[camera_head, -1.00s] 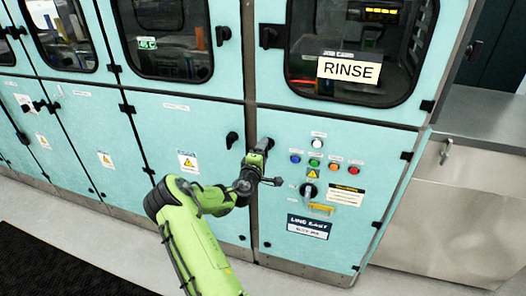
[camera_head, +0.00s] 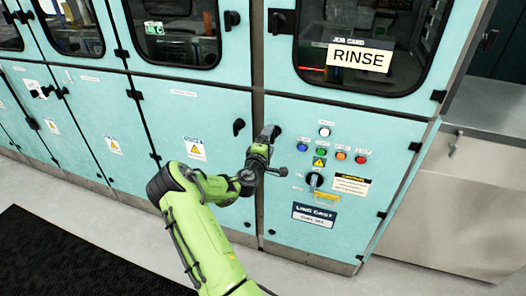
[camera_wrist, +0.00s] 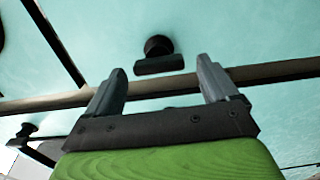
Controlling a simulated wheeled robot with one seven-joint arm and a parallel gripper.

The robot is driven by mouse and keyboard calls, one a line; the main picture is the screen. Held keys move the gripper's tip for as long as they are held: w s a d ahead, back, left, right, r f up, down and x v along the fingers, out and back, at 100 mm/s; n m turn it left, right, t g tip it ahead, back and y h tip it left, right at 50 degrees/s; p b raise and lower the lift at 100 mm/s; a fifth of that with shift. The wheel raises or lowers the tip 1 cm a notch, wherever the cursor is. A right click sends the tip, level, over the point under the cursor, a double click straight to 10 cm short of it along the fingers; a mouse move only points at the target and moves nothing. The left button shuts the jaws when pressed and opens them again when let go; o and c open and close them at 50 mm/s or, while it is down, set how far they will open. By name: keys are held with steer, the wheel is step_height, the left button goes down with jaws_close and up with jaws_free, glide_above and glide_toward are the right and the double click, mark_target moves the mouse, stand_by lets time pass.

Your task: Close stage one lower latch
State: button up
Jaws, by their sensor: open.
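A black lower latch (camera_head: 238,127) is on the teal lower door left of the grey upright post. In the wrist view a black latch (camera_wrist: 158,57) with a short bar on a round base sits just beyond the post, and its bar runs roughly along the post. It appears to be the same latch. My gripper (camera_head: 272,132) is near the panel, just right of that latch. In the wrist view my gripper (camera_wrist: 160,82) is open, its fingers apart and empty, with the latch ahead between them. No label naming stage one is readable.
A RINSE card (camera_head: 359,56) is on the upper right window. Several coloured buttons (camera_head: 321,152) and a rotary switch (camera_head: 315,180) are right of my gripper. Upper latches (camera_head: 281,20) stand out above. A grey metal counter (camera_head: 440,195) is at right and a black mat (camera_head: 70,260) at lower left.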

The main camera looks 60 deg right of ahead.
steer(key=s+a+b, duration=0.2)
steer(key=a, duration=1.2)
steer(key=shift+s+a, duration=0.15)
